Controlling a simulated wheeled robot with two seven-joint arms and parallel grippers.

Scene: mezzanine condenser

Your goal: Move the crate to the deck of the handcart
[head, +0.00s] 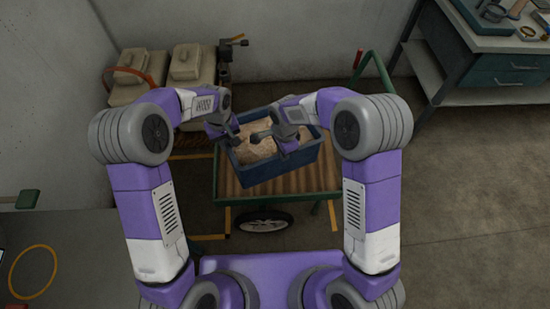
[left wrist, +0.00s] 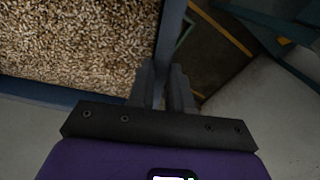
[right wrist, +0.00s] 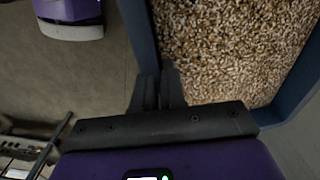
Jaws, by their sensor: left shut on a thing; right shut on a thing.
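The blue crate (head: 270,174), filled with tan pellets (head: 258,148), is over the slatted deck (head: 300,183) of the green-framed handcart, turned a little relative to it. I cannot tell whether it touches the deck or hangs just above it. My left gripper (head: 234,139) is shut on the crate's left wall, which shows between its fingers in the left wrist view (left wrist: 170,45). My right gripper (head: 287,141) is shut on the crate's right side; its wall also shows in the right wrist view (right wrist: 138,35). My arms hide part of the rim.
The cart's wheel (head: 264,221) faces me, and its red-tipped handle (head: 358,60) rises at the back right. Beige containers (head: 137,76) stand at the back left. A workbench (head: 495,65) is at the right, a grey table (head: 75,250) at the left. Floor right of the cart is clear.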

